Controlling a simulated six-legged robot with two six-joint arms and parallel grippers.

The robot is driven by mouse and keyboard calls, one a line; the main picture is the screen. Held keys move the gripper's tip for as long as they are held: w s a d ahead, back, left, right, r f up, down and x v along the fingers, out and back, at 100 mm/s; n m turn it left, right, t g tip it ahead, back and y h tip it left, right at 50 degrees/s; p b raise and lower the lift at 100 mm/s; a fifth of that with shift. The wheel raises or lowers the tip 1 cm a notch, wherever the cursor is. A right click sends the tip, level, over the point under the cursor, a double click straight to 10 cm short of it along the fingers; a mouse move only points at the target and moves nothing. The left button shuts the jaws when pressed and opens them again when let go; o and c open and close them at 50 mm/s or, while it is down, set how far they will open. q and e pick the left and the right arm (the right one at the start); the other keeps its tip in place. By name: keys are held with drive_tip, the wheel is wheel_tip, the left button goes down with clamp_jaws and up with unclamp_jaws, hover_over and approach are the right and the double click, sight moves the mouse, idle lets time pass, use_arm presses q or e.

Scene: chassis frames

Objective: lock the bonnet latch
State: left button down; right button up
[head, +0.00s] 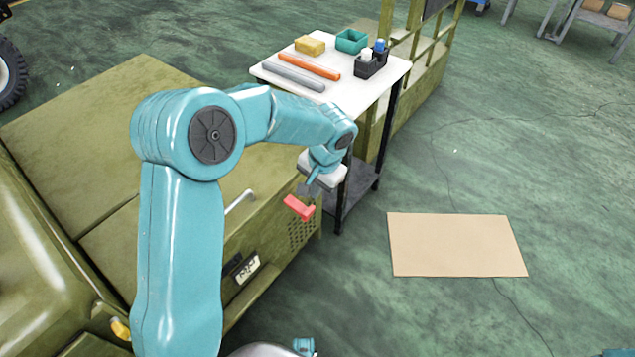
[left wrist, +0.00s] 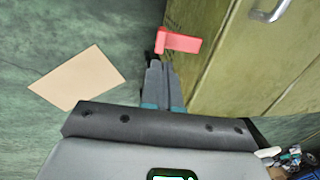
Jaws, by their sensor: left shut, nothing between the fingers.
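The red bonnet latch (head: 299,208) sits at the front edge of the olive-green vehicle. My left gripper (head: 309,188) is shut and empty just above the latch in the head view. In the left wrist view its closed fingertips (left wrist: 157,66) lie just below the latch's left end. I cannot tell whether they touch it. The bonnet (head: 95,120) lies behind my left arm and looks closed.
A white-topped table (head: 350,98) with bins, rods and a yellow block stands behind the gripper. A metal handle (head: 240,200) is on the vehicle left of the latch. A tan mat (head: 455,245) lies on open green floor to the right.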

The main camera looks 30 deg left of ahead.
sight(310, 210)
use_arm(q)
drive_tip(key=f, duration=0.2)
drive_tip(key=a+f+b, duration=0.1)
drive_tip(key=f, duration=0.5)
drive_tip(key=shift+w+a+b, duration=0.1)
drive_tip(key=shift+a+b, duration=0.15)
drive_tip(key=shift+b, duration=0.05)
use_arm(e)
wheel_tip(310, 210, down, 2)
drive_tip(key=shift+f, duration=0.1)
